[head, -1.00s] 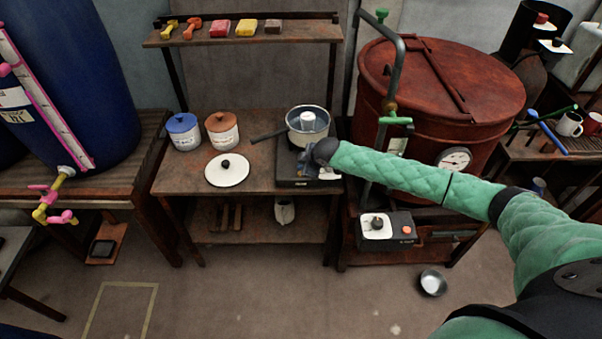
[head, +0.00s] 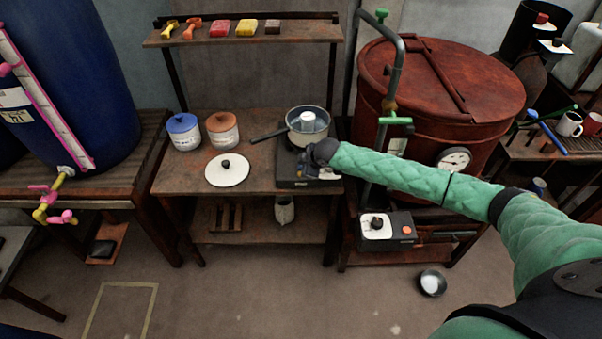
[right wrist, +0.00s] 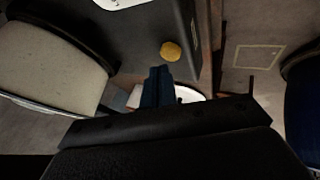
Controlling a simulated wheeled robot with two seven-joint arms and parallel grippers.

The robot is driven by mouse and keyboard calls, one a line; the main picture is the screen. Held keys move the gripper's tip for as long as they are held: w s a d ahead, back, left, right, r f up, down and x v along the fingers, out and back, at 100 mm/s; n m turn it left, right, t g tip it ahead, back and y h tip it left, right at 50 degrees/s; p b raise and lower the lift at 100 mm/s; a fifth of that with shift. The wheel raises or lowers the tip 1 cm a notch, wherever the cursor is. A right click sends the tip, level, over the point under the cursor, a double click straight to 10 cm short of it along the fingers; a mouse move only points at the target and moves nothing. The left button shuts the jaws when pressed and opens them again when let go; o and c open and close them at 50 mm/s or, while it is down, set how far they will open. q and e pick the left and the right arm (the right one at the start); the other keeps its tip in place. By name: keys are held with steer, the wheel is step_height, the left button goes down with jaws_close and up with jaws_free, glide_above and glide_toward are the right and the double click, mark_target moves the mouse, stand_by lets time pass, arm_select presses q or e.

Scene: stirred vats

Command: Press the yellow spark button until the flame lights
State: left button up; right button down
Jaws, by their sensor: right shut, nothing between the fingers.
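The yellow spark button (right wrist: 171,51) is a small round cap on the dark stove face in the right wrist view. The black stove (head: 296,184) stands at the right of the wooden table, with a saucepan (head: 308,133) on top. My right gripper (head: 304,166) is at the stove's front and hides part of it, including the button, in the head view. In the right wrist view its dark blue fingers (right wrist: 158,72) are shut and empty, their tips close to the button with a small gap showing in the picture. No flame is visible. My left gripper is out of view.
A white lid (head: 227,170), a blue-lidded jar (head: 183,131) and a brown-lidded jar (head: 222,130) stand left of the stove. A large rust-red vat (head: 440,85) stands to the right. The saucepan handle (head: 268,135) points left.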

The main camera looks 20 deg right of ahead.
steer(key=shift+f, duration=0.3)
steer(key=shift+f, duration=0.4)
stand_by(1.0)
steer(key=shift+r, duration=0.1)
steer(key=shift+r+p, duration=0.75)
steer(key=shift+r+p, duration=2)
steer(key=shift+r, duration=0.55)
